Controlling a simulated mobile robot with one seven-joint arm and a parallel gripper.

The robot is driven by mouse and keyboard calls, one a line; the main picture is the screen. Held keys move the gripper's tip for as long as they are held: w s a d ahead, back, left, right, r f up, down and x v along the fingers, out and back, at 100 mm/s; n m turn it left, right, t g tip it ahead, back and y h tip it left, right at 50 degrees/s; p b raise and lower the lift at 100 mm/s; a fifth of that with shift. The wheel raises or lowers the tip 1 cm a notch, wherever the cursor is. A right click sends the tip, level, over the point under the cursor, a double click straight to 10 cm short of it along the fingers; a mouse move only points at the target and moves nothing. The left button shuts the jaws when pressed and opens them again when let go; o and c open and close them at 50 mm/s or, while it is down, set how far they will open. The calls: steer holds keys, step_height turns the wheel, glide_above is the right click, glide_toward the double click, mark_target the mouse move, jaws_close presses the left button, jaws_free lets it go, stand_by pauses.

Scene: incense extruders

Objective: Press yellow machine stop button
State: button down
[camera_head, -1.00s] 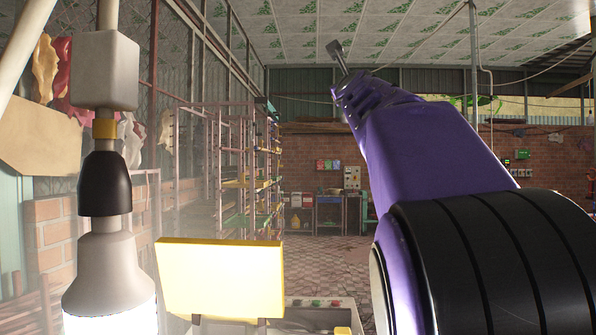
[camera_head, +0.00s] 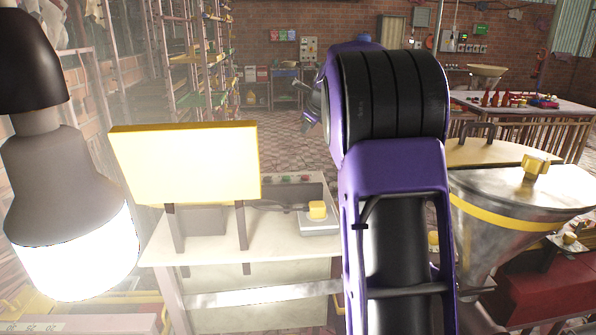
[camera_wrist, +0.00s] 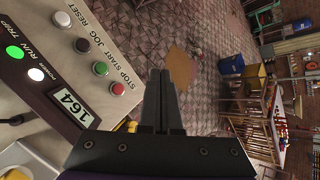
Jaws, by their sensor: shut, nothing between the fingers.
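The machine's control panel (camera_wrist: 75,75) fills the left of the wrist view. It carries a white, a black, a green and a red button in a row, marked RESET, JOG, START and STOP. The red stop button (camera_wrist: 118,88) is at the lower right end. My gripper (camera_wrist: 160,75) is shut and empty, right of the red button and apart from it in the picture; the depth gap is unclear. In the head view, the machine shows a yellow board (camera_head: 185,165) and small buttons (camera_head: 288,180) behind it. My arm hides most of the gripper there.
A metal hopper with a yellow band (camera_head: 505,215) stands right of my arm. A bright lamp (camera_head: 70,225) hangs close at the left. A table with bottles (camera_head: 520,105) stands at the back right. Tiled floor (camera_wrist: 205,55) is open beyond the panel.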

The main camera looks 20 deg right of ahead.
steer(key=shift+s+d+f+g, duration=0.1)
steer(key=shift+s+f+g, duration=0.1)
steer(key=shift+f, duration=0.45)
steer(key=shift+s+d+f+g, duration=0.1)
steer(key=shift+f+g, duration=0.1)
steer(key=shift+f, duration=0.4)
steer(key=b, duration=0.7)
glide_above(305, 178)
steer(key=f, duration=0.7)
steer(key=shift+s+d+f, duration=0.15)
steer(key=shift+s+d, duration=0.05)
steer(key=shift+d, duration=0.15)
steer(key=shift+f+b, duration=0.3)
steer(key=shift+f, duration=0.45)
steer(key=shift+f, duration=0.4)
steer(key=shift+f+b, duration=0.3)
steer(key=shift+f, duration=0.25)
stand_by(0.5)
steer(key=shift+r+p, duration=0.95)
steer(key=shift+p, duration=0.15)
